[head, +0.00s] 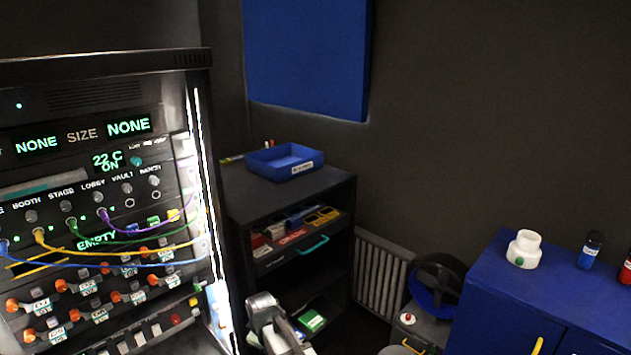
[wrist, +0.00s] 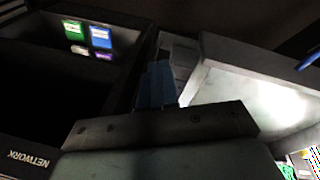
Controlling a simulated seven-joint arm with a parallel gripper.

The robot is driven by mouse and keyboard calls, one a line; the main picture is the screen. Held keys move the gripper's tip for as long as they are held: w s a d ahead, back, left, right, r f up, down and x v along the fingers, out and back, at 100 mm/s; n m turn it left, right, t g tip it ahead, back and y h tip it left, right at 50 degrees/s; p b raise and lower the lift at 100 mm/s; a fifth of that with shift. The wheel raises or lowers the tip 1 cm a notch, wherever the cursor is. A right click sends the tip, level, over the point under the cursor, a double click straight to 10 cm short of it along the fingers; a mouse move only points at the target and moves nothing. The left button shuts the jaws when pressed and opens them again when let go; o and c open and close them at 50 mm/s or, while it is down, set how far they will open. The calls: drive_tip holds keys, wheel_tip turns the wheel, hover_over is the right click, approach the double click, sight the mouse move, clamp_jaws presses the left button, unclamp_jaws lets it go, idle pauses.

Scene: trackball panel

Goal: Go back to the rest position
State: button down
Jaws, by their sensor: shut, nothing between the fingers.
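My gripper (wrist: 157,70) shows in the wrist view as a dark bolted bar with narrow blue-grey fingers closed together beyond it. Nothing is held between them. The fingers point toward a gap between a dark open bin on the left and a pale lit casing on the right. I cannot tell whether the fingertips touch either one. In the head view, a grey part of my arm rises at the bottom centre, just right of the rack panel (head: 85,190). The trackball cannot be made out in either view.
Coloured cables hang across the rack panel at left. A dark shelf unit (head: 290,200) with a blue tray (head: 284,162) stands behind. A blue cabinet (head: 535,310) at right bears a white jar (head: 524,249) and bottles. A dark wheel-like reel (head: 437,285) sits between them.

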drive_tip(key=s+d+f+m+g, duration=0.1)
drive_tip(key=s+d+f+m, duration=0.3)
drive_tip(key=d, duration=0.7)
drive_tip(key=s+d+f+m+g, duration=0.15)
drive_tip(key=s+d+m, duration=0.3)
drive_tip(key=d, duration=0.65)
drive_tip(key=s+d+f+m, duration=0.3)
drive_tip(key=d+m, duration=0.2)
drive_tip(key=d, duration=0.6)
drive_tip(key=s+f+g, duration=0.3)
drive_tip(key=s+f, duration=0.7)
drive_tip(key=s, duration=0.5)
drive_tip(key=s+f+g, duration=0.3)
drive_tip(key=s+f, duration=0.7)
drive_tip(key=s, duration=0.5)
drive_tip(key=shift+a+g+h, duration=0.3)
drive_tip(key=shift+a+g, duration=0.05)
drive_tip(key=c, duration=1.8)
unclamp_jaws()
drive_tip(key=shift+w, duration=0.1)
